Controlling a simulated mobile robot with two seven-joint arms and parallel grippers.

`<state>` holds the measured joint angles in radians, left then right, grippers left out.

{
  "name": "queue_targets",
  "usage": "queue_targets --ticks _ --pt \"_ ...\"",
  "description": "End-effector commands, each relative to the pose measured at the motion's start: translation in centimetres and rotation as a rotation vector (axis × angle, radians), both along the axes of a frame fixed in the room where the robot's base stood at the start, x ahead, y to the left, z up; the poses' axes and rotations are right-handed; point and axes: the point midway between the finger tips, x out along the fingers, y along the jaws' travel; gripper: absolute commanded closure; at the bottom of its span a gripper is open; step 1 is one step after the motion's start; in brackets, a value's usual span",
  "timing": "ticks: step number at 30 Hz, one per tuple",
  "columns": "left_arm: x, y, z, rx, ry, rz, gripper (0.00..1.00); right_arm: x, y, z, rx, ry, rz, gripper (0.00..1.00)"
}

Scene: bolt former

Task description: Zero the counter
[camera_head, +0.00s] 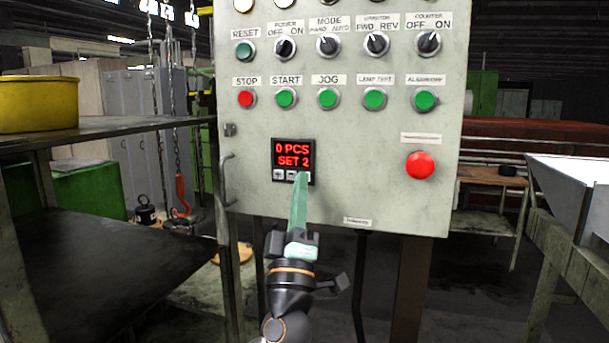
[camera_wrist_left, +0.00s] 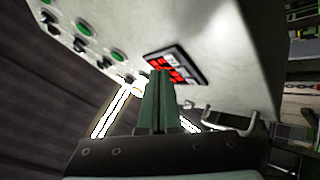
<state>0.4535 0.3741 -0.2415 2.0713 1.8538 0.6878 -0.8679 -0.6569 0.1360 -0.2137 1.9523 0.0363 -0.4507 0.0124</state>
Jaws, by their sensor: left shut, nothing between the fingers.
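The counter (camera_head: 293,161) is a small black unit on the grey control panel, with red digits reading "0 PCS" and "SET 2". A row of small keys runs along its lower edge. My left gripper (camera_head: 301,178) comes up from below with its green fingers shut and empty. The fingertips are at the counter's lower right keys, partly covering them. In the left wrist view the counter (camera_wrist_left: 178,66) lies just beyond the closed green fingers (camera_wrist_left: 160,78). I cannot tell whether the tips touch a key. My right gripper is not in view.
The panel carries selector knobs (camera_head: 376,44), green buttons (camera_head: 328,98), a red stop button (camera_head: 246,99) and a large red button (camera_head: 420,166). A handle (camera_head: 227,180) sticks out at its left edge. A yellow tub (camera_head: 38,104) stands on a shelf at left.

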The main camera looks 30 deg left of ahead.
Motion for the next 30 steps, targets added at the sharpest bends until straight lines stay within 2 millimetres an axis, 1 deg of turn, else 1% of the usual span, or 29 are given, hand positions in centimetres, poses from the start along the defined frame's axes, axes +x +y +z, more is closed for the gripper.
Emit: queue_targets --ticks 5,15,21,30 --pt "-0.5 -0.2 0.1 0.000 0.002 -0.001 1.00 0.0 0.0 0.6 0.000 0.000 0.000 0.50" --pt "-3.9 -1.0 0.2 -0.001 0.002 -0.001 1.00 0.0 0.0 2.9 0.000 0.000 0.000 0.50" --pt "-5.5 -1.3 0.1 0.000 0.001 0.000 1.00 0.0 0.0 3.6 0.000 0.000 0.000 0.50" --pt "-5.8 -1.4 0.0 -0.001 0.001 0.000 1.00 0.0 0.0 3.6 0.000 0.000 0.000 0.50"
